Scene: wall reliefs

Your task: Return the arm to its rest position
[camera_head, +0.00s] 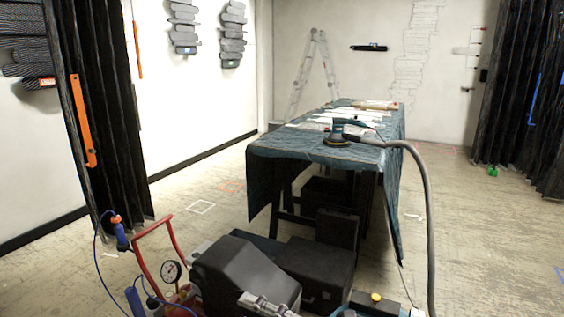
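Neither of my grippers can be made out in the head view. No part of either arm shows clearly enough to name, so the pose of the arms is hidden from this view.
A table (261,176) with a dark blue cover stands ahead, with a sander (337,139) and its grey hose (427,215) hanging down at the right. Black cases (318,265) and a red-handled device with a gauge (171,271) crowd the near floor. A stepladder (301,82) stands behind. Floor is clear at right.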

